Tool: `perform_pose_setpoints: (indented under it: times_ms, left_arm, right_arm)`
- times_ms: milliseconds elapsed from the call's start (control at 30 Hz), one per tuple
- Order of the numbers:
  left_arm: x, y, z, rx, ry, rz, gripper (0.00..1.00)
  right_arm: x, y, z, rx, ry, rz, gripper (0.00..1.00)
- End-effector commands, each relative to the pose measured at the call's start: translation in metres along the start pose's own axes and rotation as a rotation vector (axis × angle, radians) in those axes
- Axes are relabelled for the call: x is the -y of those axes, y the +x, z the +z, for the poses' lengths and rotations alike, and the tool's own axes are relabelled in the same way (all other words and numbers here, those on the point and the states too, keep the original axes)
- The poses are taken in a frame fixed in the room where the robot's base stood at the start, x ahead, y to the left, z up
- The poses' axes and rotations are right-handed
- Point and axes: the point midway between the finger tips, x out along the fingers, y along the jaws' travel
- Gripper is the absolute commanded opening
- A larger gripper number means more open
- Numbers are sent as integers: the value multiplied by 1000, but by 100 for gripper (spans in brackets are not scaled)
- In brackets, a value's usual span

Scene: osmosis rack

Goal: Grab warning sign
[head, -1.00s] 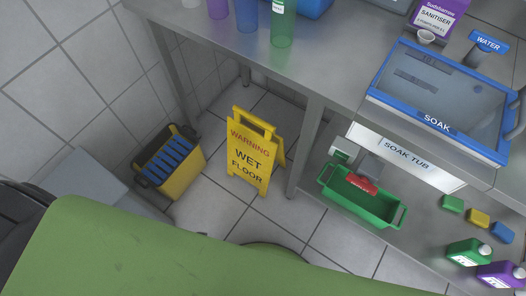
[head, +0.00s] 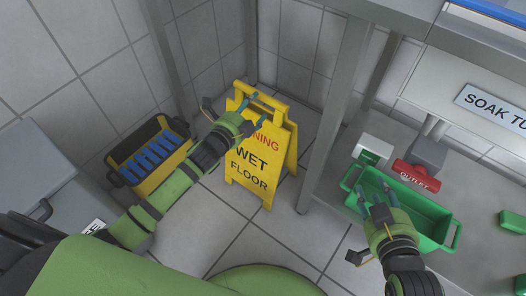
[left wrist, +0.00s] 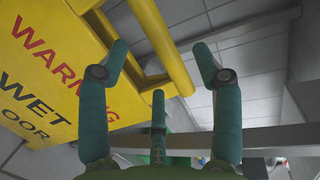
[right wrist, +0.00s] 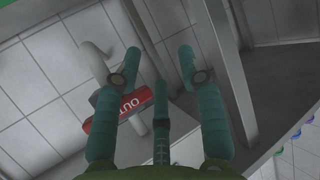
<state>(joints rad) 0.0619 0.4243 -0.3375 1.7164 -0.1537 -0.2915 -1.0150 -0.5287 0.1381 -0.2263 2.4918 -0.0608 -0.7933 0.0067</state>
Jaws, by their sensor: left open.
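The yellow folding warning sign (head: 252,178) stands on the tiled floor, with "WET FLOOR" lettering and a handle bar at its top. My left gripper (head: 236,112) is open in front of the sign's upper part and hides some of the word "WARNING". In the left wrist view the sign (left wrist: 45,75) fills the left side, and its yellow handle bar shows behind and between the spread fingers (left wrist: 161,55). Whether they touch the bar I cannot tell. My right gripper (head: 372,222) is over the green tub at the right; its fingers (right wrist: 158,65) are spread and empty in the right wrist view.
A yellow and black bin with blue slats (head: 150,155) stands left of the sign. A metal table leg (head: 335,115) rises right of it. The green tub (head: 430,215) and a red "OUTLET" piece (head: 416,175) are further right. Tiled walls close the back.

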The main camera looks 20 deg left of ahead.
Motion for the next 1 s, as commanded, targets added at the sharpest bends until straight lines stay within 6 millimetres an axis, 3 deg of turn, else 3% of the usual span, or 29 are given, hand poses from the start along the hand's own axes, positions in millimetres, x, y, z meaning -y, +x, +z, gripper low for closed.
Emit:
perform_pose_setpoints:
  times_ms: [200, 433, 567, 1000]
  left_arm:
    - [1, 13, 1, 1, -1, -2, 65]
    - [-1, 20, 1, 1, -1, 0, 65]
    - [-3, 29, 1, 1, -3, 0, 65]
    - [-4, 61, 3, 1, -3, 0, 65]
  right_arm:
    - [6, 0, -30, -150, -8, -13, 40]
    - [10, -2, -48, -245, -12, -21, 40]
    - [17, -8, -72, -374, -18, -33, 40]
    - [38, -59, -145, -843, -26, -84, 40]
